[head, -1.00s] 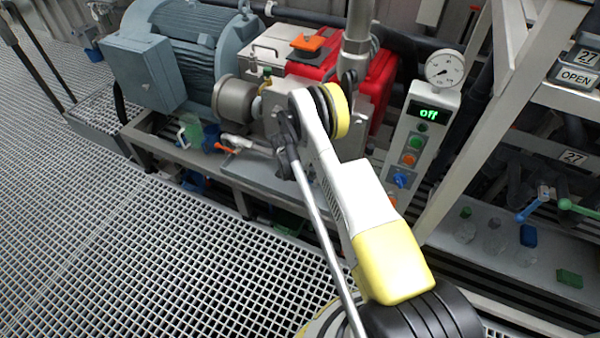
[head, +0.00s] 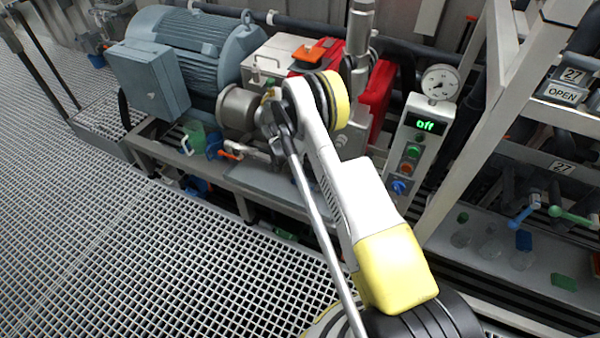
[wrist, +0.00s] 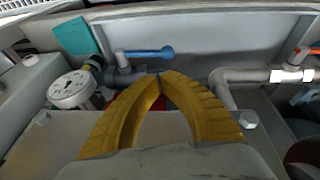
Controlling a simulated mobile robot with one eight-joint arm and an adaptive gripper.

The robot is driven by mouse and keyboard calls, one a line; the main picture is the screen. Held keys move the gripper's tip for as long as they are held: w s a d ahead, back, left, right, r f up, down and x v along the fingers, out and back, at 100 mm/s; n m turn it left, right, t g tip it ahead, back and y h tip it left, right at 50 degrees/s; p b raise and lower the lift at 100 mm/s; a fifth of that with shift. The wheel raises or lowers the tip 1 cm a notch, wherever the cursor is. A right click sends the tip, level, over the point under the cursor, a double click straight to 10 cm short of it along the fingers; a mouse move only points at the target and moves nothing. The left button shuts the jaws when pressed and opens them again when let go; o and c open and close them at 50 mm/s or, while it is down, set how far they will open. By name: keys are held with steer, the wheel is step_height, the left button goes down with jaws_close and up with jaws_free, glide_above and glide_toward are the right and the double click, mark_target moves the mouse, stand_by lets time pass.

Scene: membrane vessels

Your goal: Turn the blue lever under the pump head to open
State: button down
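The blue lever (wrist: 150,53) shows in the wrist view. It lies roughly sideways on a grey pipe fitting, with its rounded end to the right. My gripper (wrist: 160,75) points at it from below in the picture; its two yellow fingers bow outward and their tips meet, with no object seen between the tips. The tips appear just below the lever; I cannot tell whether they touch it. In the head view my arm covers the gripper and the lever. The pump head (head: 240,108) stands beside the grey motor (head: 185,60).
The wrist view shows a round gauge (wrist: 72,88), a teal tag (wrist: 77,37), a pale pipe (wrist: 250,75) and an orange-handled valve (wrist: 303,55). In the head view a control box (head: 418,150) reads "off". A white frame post (head: 470,130) stands right. Open grating (head: 150,240) lies in front.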

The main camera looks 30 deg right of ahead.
step_height(320, 180, up, 4)
steer(key=a+p, duration=0.1)
steer(key=a, duration=0.1)
steer(key=r+m+y+p, duration=0.1)
steer(key=r, duration=0.1)
glide_above(305, 186)
steer(key=s+a, duration=0.1)
steer(key=a, duration=0.1)
steer(key=shift+t, duration=0.4)
steer(key=b+x, duration=0.1)
steer(key=x, duration=0.3)
steer(key=b+x, duration=0.2)
steer(key=x, duration=0.3)
steer(key=b+x, duration=0.2)
steer(key=x, duration=0.2)
steer(key=shift+s+a+f, duration=0.25)
steer(key=shift+s+f, duration=0.05)
steer(key=shift+s, duration=0.05)
steer(key=shift+f+b, duration=0.55)
steer(key=shift+f, duration=0.1)
steer(key=shift+w+a+f, duration=0.15)
steer(key=shift+f, duration=0.55)
steer(key=shift+r, duration=0.15)
